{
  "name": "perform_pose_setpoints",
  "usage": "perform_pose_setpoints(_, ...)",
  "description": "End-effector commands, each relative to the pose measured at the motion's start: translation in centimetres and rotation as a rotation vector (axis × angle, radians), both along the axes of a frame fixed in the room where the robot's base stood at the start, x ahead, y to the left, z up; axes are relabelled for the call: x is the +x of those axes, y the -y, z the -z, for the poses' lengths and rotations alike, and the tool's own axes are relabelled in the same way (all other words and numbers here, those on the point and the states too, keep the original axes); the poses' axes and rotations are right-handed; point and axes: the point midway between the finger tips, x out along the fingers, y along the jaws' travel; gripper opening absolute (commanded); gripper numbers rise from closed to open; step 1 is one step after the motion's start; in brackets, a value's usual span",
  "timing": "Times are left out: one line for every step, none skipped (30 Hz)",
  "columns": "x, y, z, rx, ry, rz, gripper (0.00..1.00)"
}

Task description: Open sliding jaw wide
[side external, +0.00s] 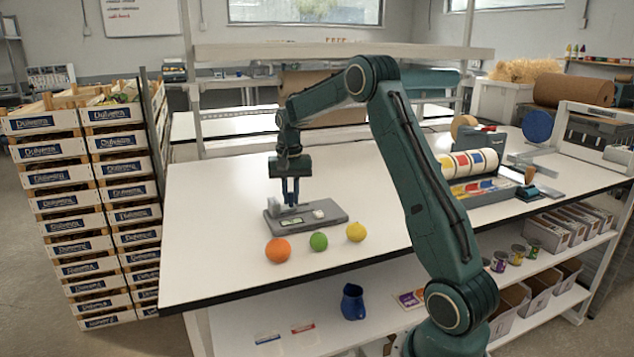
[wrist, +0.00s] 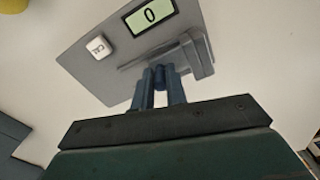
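A grey measuring device (side external: 334,216) lies flat on the white worktable, with a small display, a white button (wrist: 98,47) and a raised light-grey jaw block (wrist: 200,58). In the wrist view the display (wrist: 150,15) reads 0. The jaws appear close together, but my fingers partly hide them. My gripper (side external: 290,202) points down at the left part of the device. In the wrist view its blue fingers (wrist: 161,78) stand slightly apart, with a small dark-blue piece between the tips. I cannot tell whether they press on it.
An orange (side external: 278,250), a green fruit (side external: 318,241) and a yellow fruit (side external: 356,231) lie in front of the device. A grey tray with a colourful roll (side external: 468,163) stands to the right. Stacked crates (side external: 85,200) stand left of the table. The tabletop left of the device is clear.

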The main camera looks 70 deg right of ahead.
Motion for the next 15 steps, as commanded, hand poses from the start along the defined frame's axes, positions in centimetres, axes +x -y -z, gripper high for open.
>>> perform_pose_setpoints(0.0, 0.0, 0.0, 0.0, 0.0, 0.0, 0.0)
perform_pose_setpoints(0.0, 0.0, 0.0, 0.0, 0.0, 0.0, 0.0)
perform_pose_setpoints(0.0, 0.0, 0.0, 0.0, 0.0, 0.0, 0.0)
perform_pose_setpoints(0.0, 0.0, 0.0, 0.0, 0.0, 0.0, 0.0)
perform_pose_setpoints(0.0, 0.0, 0.0, 0.0, 0.0, 0.0, 0.0)
perform_pose_setpoints(-0.1, 0.1, 0.0, 0.0, 0.0, 0.0, 0.0)
perform_pose_setpoints(-0.1, 0.2, 0.0, 0.0, 0.0, 0.0, 0.0)
perform_pose_setpoints(-0.2, 0.3, 0.0, 0.0, 0.0, 0.001, 0.0)
perform_pose_setpoints(-0.5, 0.5, 0.0, 0.0, 0.0, 0.001, 0.0)
perform_pose_setpoints(-0.7, 0.8, 0.0, 0.0, 0.0, 0.003, 0.0)
perform_pose_setpoints(-1.0, 1.1, 0.0, 0.0, 0.0, 0.004, 0.0)
perform_pose_setpoints(-1.4, 1.5, 0.0, 0.001, 0.0, 0.004, 0.0)
perform_pose_setpoints(-1.8, 1.9, 0.0, 0.001, 0.0, 0.004, 0.0)
perform_pose_setpoints(-2.2, 2.3, 0.0, 0.001, 0.0, 0.006, 0.0)
perform_pose_setpoints(-2.8, 2.9, 0.0, 0.001, 0.0, 0.005, 0.0)
